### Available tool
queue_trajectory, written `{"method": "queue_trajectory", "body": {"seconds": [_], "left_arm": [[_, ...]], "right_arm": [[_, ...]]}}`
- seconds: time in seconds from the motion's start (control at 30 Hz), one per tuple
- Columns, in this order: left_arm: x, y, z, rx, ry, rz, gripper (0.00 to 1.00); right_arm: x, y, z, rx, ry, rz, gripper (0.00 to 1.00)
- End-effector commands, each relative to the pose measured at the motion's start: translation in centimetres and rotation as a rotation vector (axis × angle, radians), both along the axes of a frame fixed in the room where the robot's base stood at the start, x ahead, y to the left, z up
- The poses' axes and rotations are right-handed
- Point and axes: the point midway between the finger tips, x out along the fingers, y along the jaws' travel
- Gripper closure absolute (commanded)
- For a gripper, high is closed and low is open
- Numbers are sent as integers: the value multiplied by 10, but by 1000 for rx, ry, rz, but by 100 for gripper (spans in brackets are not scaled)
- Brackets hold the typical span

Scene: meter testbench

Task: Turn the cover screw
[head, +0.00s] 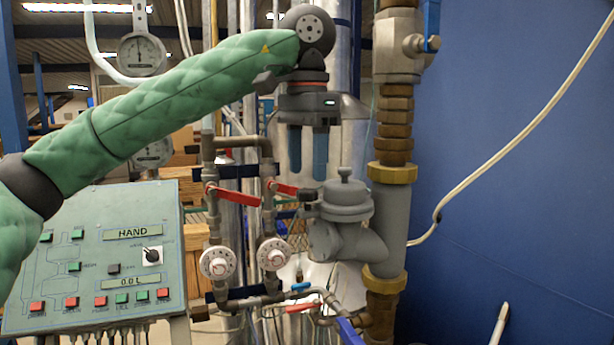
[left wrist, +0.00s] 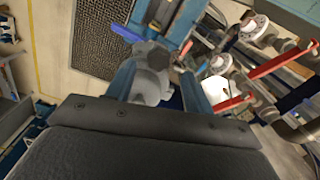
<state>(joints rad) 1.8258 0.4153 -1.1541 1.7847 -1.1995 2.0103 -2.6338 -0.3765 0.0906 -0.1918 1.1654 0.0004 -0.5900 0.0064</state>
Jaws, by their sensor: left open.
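The grey meter (head: 345,235) is mounted beside the vertical pipe. Its round cover (head: 345,200) carries a small knob-like cover screw (head: 345,174) on top. My left gripper (head: 307,168) points down, with two blue fingers apart and nothing held between them. In the head view its fingertips are above and a little left of the cover screw, apart from it. In the left wrist view the open fingers (left wrist: 157,78) frame part of the grey meter (left wrist: 150,85) beyond them; I cannot clearly pick out the screw there. My right gripper is not in view.
Pipes with red lever handles (head: 233,196) and white dials (head: 217,262) stand left of the meter. A thick vertical pipe (head: 391,215) with brass fittings is close on the right. A control panel (head: 95,255) is at the lower left. A blue wall (head: 520,180) fills the right.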

Motion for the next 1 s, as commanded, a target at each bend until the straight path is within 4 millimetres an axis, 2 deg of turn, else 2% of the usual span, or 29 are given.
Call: {"method": "queue_trajectory", "body": {"seconds": [0.33,0.77,0.8,1.0], "left_arm": [[0,0,-29,-1,1,-1,47],[-1,0,-35,-1,-1,0,47],[-1,0,-35,-1,0,0,49],[0,0,-35,-1,0,0,89]], "right_arm": [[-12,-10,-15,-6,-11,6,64],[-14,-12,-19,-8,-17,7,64],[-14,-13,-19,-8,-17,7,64],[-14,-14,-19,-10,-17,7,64]]}}
